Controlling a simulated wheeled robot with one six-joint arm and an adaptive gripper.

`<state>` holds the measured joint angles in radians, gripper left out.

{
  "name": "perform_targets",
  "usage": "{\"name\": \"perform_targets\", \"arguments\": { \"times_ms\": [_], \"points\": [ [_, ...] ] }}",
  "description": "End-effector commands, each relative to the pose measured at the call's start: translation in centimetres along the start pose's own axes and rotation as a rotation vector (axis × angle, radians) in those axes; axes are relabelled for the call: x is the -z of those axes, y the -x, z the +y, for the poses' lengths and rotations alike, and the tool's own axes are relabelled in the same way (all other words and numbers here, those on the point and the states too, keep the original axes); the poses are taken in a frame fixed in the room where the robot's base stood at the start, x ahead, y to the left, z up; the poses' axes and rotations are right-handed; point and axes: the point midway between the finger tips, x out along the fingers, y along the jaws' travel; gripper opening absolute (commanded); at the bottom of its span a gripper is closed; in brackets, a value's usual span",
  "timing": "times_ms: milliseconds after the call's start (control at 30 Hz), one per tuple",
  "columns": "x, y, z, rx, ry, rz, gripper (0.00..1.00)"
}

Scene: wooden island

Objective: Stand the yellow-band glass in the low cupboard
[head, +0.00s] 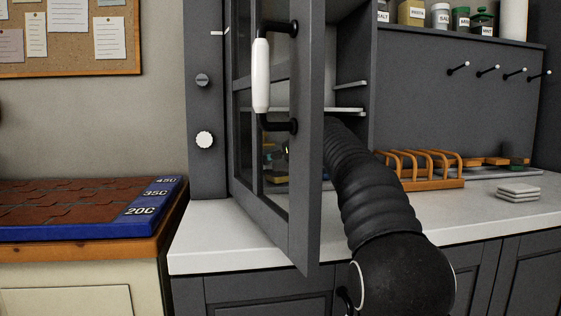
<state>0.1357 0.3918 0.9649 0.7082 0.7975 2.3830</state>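The cupboard with the shelf (350,111) stands on the counter, and its glass-paned door (305,180) is swung open toward me. My arm reaches up from the lower right and passes behind the door's edge. My gripper is hidden behind the door, and I cannot make it out. Through the lower door pane, small dark, teal and yellow shapes show, too small and dim to name. I cannot pick out the yellow-band glass for certain.
The white door handle (261,75) sticks out toward me. An orange rack (425,168) and stacked pale coasters (518,192) are on the white counter (225,235) to the right. Jars (440,16) line a high shelf above hooks. A blue-edged board (90,232) lies at left.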

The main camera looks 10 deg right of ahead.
Motion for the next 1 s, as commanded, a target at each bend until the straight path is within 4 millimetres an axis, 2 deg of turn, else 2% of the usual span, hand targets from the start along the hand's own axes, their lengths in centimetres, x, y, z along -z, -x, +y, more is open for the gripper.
{"name": "perform_targets", "arguments": {
  "times_ms": [167, 200, 300, 700, 867, 1000],
  "points": [
    [0.2, -0.1, 0.0, 0.001, 0.000, -0.001, 0.26],
    [0.3, -0.1, 0.0, 0.000, 0.000, 0.000, 0.75],
    [0.3, -0.1, 0.0, 0.000, 0.000, 0.000, 0.95],
    [-0.1, 0.1, 0.0, 0.000, 0.000, 0.000, 0.95],
    [-0.1, 2.2, -0.1, 0.002, 0.000, -0.001, 0.95],
    [-0.1, 5.0, -0.1, 0.002, 0.000, -0.002, 0.95]
  ]
}}
